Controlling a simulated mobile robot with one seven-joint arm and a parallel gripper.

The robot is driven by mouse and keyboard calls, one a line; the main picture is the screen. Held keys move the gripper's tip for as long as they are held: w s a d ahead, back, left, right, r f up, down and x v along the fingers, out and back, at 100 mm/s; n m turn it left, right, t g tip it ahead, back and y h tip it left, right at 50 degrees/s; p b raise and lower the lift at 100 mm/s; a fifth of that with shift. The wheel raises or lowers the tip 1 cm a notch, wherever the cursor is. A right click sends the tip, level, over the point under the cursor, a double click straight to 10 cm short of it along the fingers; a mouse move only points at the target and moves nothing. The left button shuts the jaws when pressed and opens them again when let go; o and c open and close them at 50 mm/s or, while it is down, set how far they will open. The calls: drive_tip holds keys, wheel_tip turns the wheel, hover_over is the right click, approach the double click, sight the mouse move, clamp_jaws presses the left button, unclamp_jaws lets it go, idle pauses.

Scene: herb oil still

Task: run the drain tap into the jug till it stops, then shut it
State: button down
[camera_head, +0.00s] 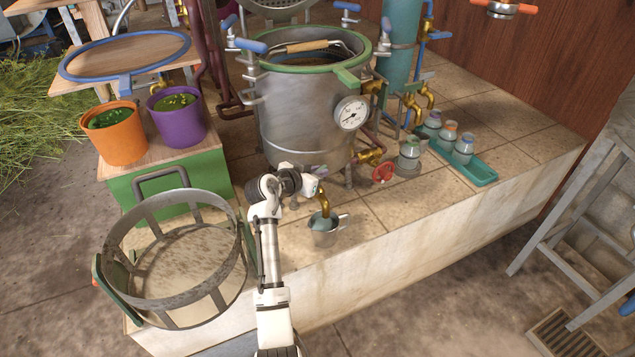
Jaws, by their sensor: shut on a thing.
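The still pot (300,120) is a big steel vessel with a green rim on the tiled ledge. The brass drain tap (325,204) sticks out low at its front, its spout pointing down over the jug. The jug (326,238) is a small grey metal cup with a handle at its right, upright on the tiles under the spout. Something bluish shows inside it; I cannot tell the level or whether liquid is running. My gripper (315,186) is at the top of the tap, shut on its handle, which is mostly hidden by the gripper.
A round metal basket (172,302) stands left of my arm. Orange (115,145) and purple (179,130) buckets stand behind it. The front right tiles are clear.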

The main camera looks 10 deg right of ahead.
drive_tip(key=shift+m+g+h+b, duration=0.3)
drive_tip(key=shift+m+g+b, duration=0.1)
drive_tip(key=shift+g+b, duration=0.15)
drive_tip(key=c, duration=1.5)
unclamp_jaws()
drive_tip(key=shift+o, duration=0.2)
wheel_tip(320, 180, up, 20)
drive_tip(key=b, duration=0.2)
drive_tip(key=shift+b, duration=0.3)
